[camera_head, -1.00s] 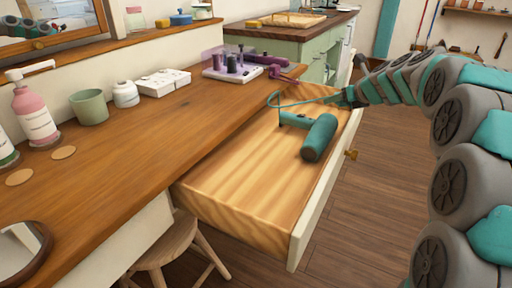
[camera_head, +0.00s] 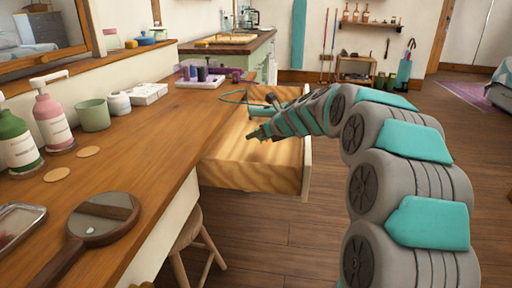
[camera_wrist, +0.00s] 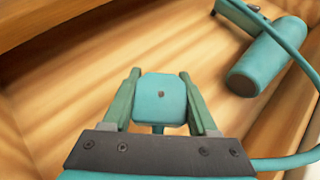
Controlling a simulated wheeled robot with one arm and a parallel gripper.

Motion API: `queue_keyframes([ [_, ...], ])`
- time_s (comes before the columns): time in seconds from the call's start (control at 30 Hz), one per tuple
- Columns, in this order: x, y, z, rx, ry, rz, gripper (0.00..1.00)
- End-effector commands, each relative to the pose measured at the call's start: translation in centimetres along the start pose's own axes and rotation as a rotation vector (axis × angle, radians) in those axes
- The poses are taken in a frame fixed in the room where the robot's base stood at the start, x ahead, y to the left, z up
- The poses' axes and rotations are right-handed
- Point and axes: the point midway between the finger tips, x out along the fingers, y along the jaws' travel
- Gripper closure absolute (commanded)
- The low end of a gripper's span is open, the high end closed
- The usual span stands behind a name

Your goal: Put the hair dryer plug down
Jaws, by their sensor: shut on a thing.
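The hair dryer plug (camera_wrist: 161,98) is a small teal block with a dark dot on its face. My gripper (camera_wrist: 160,97) is shut on it, one green finger on each side. In the head view my gripper (camera_head: 252,136) is over the open wooden drawer (camera_head: 226,140), and the plug cannot be made out there. The teal hair dryer (camera_wrist: 262,62) lies in the drawer, to the upper right in the wrist view. In the head view my arm hides most of the hair dryer. The teal cord (camera_wrist: 296,50) curves along the right side of the wrist view.
The wooden counter (camera_head: 150,145) beside the drawer carries bottles, a green cup (camera_head: 93,115), a white box (camera_head: 148,93) and a hand mirror (camera_head: 103,219). A stool (camera_head: 190,232) stands below. The drawer floor under the plug looks bare. Open floor lies to the right.

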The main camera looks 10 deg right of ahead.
Motion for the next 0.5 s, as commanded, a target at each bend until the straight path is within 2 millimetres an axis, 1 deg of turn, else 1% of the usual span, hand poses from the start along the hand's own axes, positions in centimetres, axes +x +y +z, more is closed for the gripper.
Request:
queue_keyframes([
  [0.13,0.6,0.0,-1.0,0.003,-0.001,0.002,0.96],
  [0.33,2.2,0.0,-3.3,0.003,0.000,0.001,0.96],
  [0.4,2.4,0.1,-3.6,0.001,0.001,0.001,0.96],
  [0.5,2.4,0.0,-3.5,0.000,0.000,0.000,0.96],
])
